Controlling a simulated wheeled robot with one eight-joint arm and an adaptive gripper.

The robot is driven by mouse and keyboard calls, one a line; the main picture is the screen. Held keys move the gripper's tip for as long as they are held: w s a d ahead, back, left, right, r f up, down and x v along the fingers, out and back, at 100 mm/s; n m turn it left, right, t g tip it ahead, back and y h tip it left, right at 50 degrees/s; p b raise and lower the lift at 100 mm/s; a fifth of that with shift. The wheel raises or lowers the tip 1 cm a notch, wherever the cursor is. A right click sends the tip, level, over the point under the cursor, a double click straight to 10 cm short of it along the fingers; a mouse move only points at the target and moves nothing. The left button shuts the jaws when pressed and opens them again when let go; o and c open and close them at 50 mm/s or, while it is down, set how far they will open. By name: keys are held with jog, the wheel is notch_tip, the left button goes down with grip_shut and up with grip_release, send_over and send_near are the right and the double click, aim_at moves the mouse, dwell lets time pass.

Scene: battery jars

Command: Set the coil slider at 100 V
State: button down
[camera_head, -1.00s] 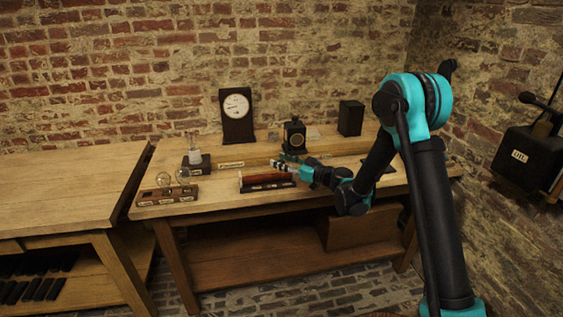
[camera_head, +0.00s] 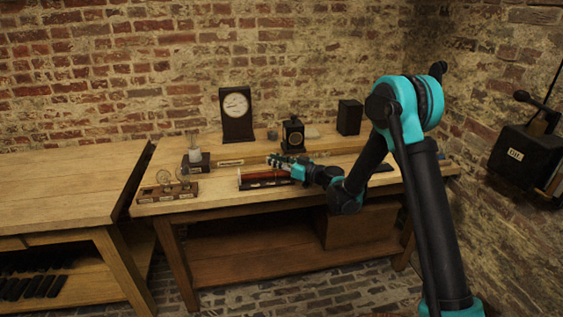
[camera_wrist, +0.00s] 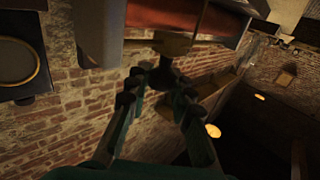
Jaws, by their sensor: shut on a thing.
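The coil (camera_head: 256,176), a reddish-brown cylinder on a dark base, lies along the front of the right bench. It also shows along the top edge of the wrist view (camera_wrist: 165,13). My gripper (camera_head: 272,160) is over the coil's upper side. In the wrist view my gripper (camera_wrist: 160,84) is shut on a small dark knob, the slider (camera_wrist: 165,72), beneath a brass-coloured piece. A tall dark case with a round white dial (camera_head: 236,105) stands behind the coil. Its needle and numbers are too small to read, and no coil scale is legible.
A small dark instrument with a round face (camera_head: 293,134) stands close behind my gripper. A dark box (camera_head: 350,117) is at the back right. A jar on a dark base (camera_head: 195,158) and a wooden rack with glass bulbs (camera_head: 167,191) stand left. The left bench top (camera_head: 60,185) is clear.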

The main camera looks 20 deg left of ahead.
jog(key=s+a, duration=0.1)
jog(key=a, duration=0.1)
jog(key=s+a, duration=0.1)
jog(key=a, duration=0.1)
jog(key=s+a, duration=0.2)
jog(key=a, duration=0.1)
jog(key=shift+s, duration=0.1)
jog(key=c, duration=1.3)
grip_release()
jog(key=v, duration=1.2)
jog(key=shift+s, duration=0.1)
